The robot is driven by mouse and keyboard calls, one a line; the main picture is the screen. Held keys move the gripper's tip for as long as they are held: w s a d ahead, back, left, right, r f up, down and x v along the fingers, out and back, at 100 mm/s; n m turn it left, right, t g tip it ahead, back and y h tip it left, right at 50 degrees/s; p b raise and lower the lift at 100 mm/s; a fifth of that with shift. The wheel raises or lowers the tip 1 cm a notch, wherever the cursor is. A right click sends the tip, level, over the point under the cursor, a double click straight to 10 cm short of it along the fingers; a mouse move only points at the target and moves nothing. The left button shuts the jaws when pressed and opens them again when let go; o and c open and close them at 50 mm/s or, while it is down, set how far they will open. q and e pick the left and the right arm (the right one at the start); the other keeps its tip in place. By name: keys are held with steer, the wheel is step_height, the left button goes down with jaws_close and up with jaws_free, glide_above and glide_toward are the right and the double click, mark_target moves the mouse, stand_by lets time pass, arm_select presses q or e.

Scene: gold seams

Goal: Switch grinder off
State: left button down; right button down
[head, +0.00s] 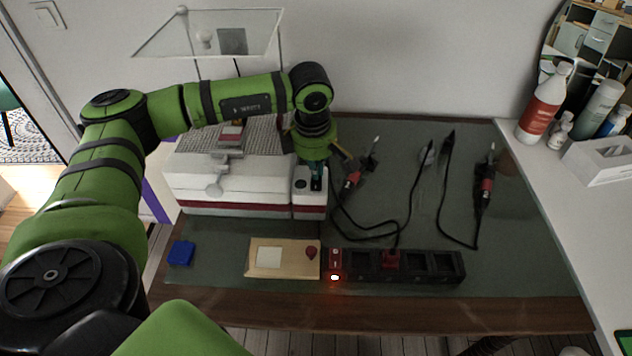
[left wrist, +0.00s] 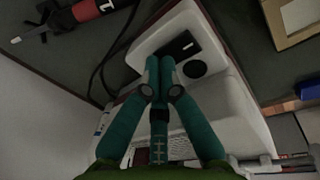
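The grinder (head: 235,185) is a white box with a dark red band and a grey gridded top, at the left of the work mat. At its right end is a white control housing (head: 309,205). In the left wrist view this housing carries a black rocker switch (left wrist: 177,46) and a round black knob (left wrist: 195,68). My left gripper (head: 317,182) points down over the housing. Its teal fingers (left wrist: 159,66) are together with nothing between them, very close to the switch; contact cannot be told. The rocker's position cannot be read. My right gripper is not in view.
A black power strip (head: 433,266) with a glowing red light lies at the mat's front, beside a tan board (head: 284,259) and a blue block (head: 181,253). Two corded tools lie behind it. A clear shield (head: 215,35) stands above the grinder. Bottles (head: 545,105) stand at right.

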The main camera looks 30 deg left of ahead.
arm_select(q)
steer(key=shift+r+p, duration=0.45)
steer(key=shift+r, duration=0.2)
stand_by(0.3)
steer(key=shift+f, duration=0.1)
